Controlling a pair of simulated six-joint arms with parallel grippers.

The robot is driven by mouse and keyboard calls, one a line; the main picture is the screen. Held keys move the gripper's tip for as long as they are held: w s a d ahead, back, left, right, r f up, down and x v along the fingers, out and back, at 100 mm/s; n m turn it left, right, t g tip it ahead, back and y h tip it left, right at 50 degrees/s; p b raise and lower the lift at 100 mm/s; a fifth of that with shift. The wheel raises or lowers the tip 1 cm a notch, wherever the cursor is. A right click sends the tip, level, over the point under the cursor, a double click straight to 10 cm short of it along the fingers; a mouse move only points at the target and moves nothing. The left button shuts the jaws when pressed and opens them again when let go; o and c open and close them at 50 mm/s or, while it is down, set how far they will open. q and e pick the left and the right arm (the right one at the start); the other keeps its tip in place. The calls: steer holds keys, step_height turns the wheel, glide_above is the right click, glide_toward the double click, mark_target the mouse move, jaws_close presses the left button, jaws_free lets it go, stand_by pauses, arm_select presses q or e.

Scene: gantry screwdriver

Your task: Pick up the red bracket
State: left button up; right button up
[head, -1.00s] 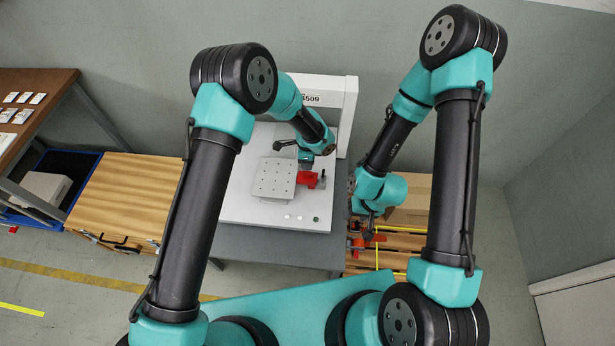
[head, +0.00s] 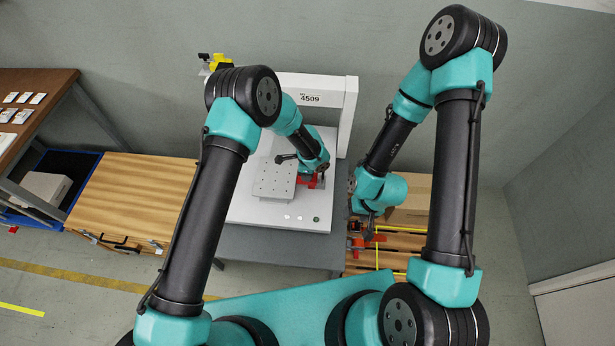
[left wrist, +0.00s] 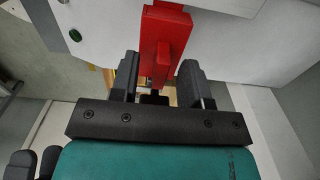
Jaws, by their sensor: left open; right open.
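The red bracket (head: 307,182) is at the right side of the grey plate with holes (head: 274,180) on the white machine, partly hidden by my left arm. In the left wrist view the red bracket (left wrist: 165,30) extends between the two black fingers of my left gripper (left wrist: 158,80). The left gripper is open, with one finger on each side of the bracket. I cannot tell whether either finger touches it. My right gripper (head: 366,228) is open, low at the right of the machine, above the slatted wooden surface.
The white machine (head: 270,212) has a tall column behind the plate and buttons along its front. Another red item (head: 355,244) is below my right gripper. A cardboard box (head: 412,205) stands behind it. A wooden-topped box (head: 130,195) is at left.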

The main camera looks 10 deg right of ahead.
arm_select(q)
steer(key=shift+f, duration=0.35)
jaws_close()
stand_by(0.4)
